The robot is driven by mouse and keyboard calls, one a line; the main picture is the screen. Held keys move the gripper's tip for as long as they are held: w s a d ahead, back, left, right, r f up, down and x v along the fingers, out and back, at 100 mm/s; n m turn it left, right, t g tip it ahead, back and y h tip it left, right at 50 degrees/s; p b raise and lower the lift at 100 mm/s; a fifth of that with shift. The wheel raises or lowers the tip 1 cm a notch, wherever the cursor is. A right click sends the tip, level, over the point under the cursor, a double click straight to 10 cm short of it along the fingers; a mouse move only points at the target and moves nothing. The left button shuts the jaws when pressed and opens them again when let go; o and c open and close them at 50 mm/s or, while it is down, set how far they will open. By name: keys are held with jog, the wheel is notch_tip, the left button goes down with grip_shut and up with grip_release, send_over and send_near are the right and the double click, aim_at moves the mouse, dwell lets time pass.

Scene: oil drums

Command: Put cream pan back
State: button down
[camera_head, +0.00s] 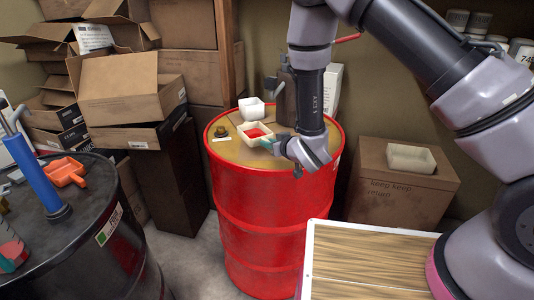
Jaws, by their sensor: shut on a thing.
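A cream pan (251,131) with a red inside and a teal handle is at the front of the red drum's yellowish top. My gripper (282,148) is at the drum's right front edge, shut on the pan's handle. The fingers are small and partly hidden, and I cannot tell whether the pan rests on the drum or is slightly above it.
The red drum (265,220) also holds a white tub (252,108) and a dark can (287,95). A cream tub (410,158) sits on a cardboard box (395,195).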

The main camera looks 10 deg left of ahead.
aim_at(270, 163)
jog(key=shift+f, duration=2.1)
jog(key=c, duration=0.8)
grip_release()
jog(key=shift+f, duration=0.15)
jog(key=shift+o, duration=0.2)
